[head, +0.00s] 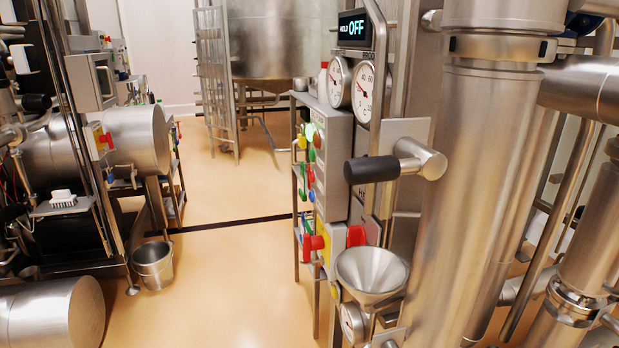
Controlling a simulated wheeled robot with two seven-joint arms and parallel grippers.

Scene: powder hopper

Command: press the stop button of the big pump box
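No gripper of mine can be made out in the head view. A tall grey control box (335,155) stands right of the middle, seen at a steep angle, with several coloured buttons (311,150) on its left-hand face. Below it, a red knob (314,242) sticks out beside a yellow plate. At the left, a grey box (91,82) is mounted on a frame, and a red button on a yellow plate (103,139) sits below it. I cannot tell which of these is the big pump box or its stop button; the labels are too small to read.
A display (354,28) reads OFF above two round gauges (363,90). A black-handled lever (371,169) and a steel funnel (371,273) stand before a thick vertical pipe (485,170). A bucket (154,264) is on the floor at left. Open floor (220,280) lies between.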

